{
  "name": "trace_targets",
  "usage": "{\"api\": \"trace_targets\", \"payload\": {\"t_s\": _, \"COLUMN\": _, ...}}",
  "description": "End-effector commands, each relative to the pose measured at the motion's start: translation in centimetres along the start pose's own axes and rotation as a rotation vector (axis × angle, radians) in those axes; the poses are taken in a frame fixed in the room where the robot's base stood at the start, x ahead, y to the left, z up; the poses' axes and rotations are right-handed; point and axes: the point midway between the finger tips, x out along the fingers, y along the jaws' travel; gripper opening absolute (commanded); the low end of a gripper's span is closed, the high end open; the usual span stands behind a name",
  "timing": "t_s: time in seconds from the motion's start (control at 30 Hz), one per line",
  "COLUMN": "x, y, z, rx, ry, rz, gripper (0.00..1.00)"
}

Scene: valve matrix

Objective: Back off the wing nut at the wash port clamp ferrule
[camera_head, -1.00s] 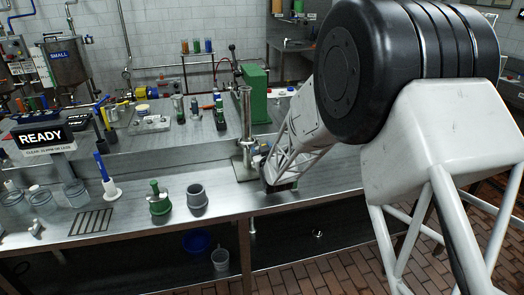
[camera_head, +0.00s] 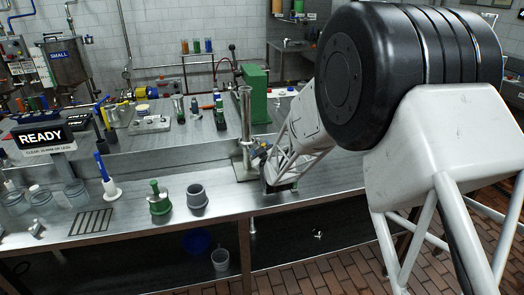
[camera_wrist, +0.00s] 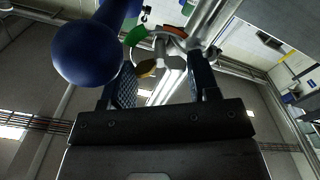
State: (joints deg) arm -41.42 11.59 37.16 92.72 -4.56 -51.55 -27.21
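My gripper (camera_wrist: 162,80) is open in the wrist view, its two dark textured fingers standing apart. Beyond and between the fingertips is a round steel clamp (camera_wrist: 160,45) with a green part and an orange-red part on its rim. A small brass-coloured piece (camera_wrist: 147,67), possibly the wing nut, shows close to the left finger; I cannot tell whether they touch. In the head view my gripper is beside the upright steel pipe (camera_head: 246,120) on the bench, and my arm hides most of the clamp area.
A large blue rounded handle (camera_wrist: 88,52) is close by the left finger in the wrist view. On the steel bench (camera_head: 150,222) stand a green-topped fitting (camera_head: 159,200) and a grey cup (camera_head: 197,196). A green machine (camera_head: 256,92) stands behind the pipe.

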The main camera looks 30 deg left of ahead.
Motion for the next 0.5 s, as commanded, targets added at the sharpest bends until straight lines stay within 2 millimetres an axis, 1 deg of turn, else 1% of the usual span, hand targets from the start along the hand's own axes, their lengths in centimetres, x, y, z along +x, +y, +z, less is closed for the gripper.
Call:
{"api": "trace_targets", "payload": {"t_s": 0.07, "x": -0.02, "y": -0.01, "z": 0.04, "rx": 0.000, "ry": -0.001, "rz": 0.000, "gripper": 0.65}}
{"api": "trace_targets", "payload": {"t_s": 0.37, "x": -0.04, "y": 0.01, "z": 0.00, "rx": 0.001, "ry": 0.000, "rz": 0.000, "gripper": 0.65}}
{"api": "trace_targets", "payload": {"t_s": 0.5, "x": -0.35, "y": 0.00, "z": 0.01, "rx": 0.001, "ry": 0.000, "rz": 0.000, "gripper": 0.65}}
